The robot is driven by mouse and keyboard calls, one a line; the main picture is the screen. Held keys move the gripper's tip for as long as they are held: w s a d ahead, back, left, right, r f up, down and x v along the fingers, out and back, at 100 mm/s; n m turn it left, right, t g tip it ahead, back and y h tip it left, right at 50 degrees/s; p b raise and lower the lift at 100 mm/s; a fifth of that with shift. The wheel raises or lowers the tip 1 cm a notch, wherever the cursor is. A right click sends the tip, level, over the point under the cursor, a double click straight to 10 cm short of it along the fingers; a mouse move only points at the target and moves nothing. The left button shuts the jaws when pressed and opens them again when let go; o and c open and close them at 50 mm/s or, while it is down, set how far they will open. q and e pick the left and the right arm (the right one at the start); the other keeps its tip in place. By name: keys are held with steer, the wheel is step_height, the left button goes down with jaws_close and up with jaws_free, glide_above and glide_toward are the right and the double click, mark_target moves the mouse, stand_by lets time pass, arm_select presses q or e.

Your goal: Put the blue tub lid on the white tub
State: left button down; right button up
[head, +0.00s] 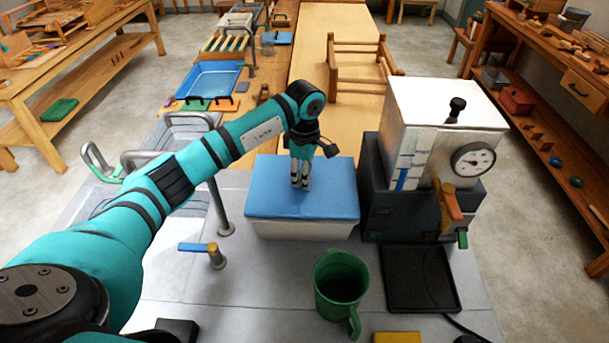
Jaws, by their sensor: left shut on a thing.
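The blue tub lid (265,190) lies flat over the top of the white tub (300,230), in the middle of the head view. The lid covers the tub's opening, and only the tub's front wall shows below it. I cannot tell if the lid is fully seated or a little above the rim. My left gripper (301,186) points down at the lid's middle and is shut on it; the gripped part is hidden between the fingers. My right gripper does not show.
A white and dark machine with a gauge (473,160) stands close right of the tub. A green mug (341,290) and black tray (418,280) are in front. A metal sink with taps (217,257) is left. A wooden frame (358,88) stands behind.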

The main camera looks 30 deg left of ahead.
arm_select(q)
steer(key=shift+f+b, duration=0.6)
steer(key=shift+f, duration=0.05)
steer(key=c, duration=0.7)
jaws_free()
steer(key=shift+r, duration=0.1)
steer(key=shift+r+p, duration=1.9)
steer(key=shift+r, duration=1.6)
steer(key=shift+f, duration=0.1)
